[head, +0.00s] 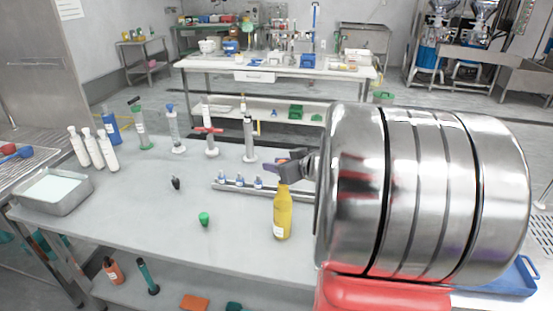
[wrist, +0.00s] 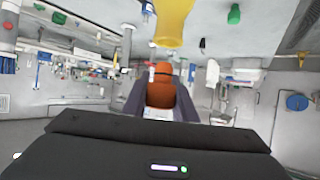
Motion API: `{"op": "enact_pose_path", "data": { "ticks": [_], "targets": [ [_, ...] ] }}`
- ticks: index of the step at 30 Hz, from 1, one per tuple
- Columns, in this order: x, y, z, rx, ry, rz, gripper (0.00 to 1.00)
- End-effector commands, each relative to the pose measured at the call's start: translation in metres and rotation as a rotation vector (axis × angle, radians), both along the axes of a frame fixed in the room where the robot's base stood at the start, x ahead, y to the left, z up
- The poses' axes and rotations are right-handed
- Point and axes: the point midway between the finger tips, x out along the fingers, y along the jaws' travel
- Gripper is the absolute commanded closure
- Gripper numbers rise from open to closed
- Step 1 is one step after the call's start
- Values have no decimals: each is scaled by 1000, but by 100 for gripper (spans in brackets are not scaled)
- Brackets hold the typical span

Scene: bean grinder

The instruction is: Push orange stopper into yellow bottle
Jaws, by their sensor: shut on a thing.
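The yellow bottle (head: 282,214) stands upright near the front of the table. In the upside-down wrist view, part of the bottle (wrist: 172,22) shows at the top. My gripper (head: 284,171) is beside and just above the bottle's top in the head view. In the wrist view, my gripper (wrist: 160,100) is shut on the orange stopper (wrist: 160,82), which sits between its two fingers. The stopper's end points toward the bottle, with a visible gap between them in that picture; true distance is hard to tell. The head view does not show the stopper clearly.
A green stopper (head: 204,219) and a small dark one (head: 175,183) lie left of the bottle. A metal rack with small blue-topped vials (head: 240,181) is behind it. White bottles (head: 94,149), a tray (head: 54,193) and several syringes stand further left and back.

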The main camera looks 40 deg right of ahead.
Motion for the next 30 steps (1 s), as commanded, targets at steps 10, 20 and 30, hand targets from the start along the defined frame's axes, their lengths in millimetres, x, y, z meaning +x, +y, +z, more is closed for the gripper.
{"op": "enact_pose_path", "data": {
  "ticks": [10, 20, 30],
  "targets": [
    [0, 0, -13, -1, 0, 0, 96],
    [0, 0, -13, -1, 0, 0, 96],
    [0, 1, -13, -1, 0, 0, 96]
  ]
}}
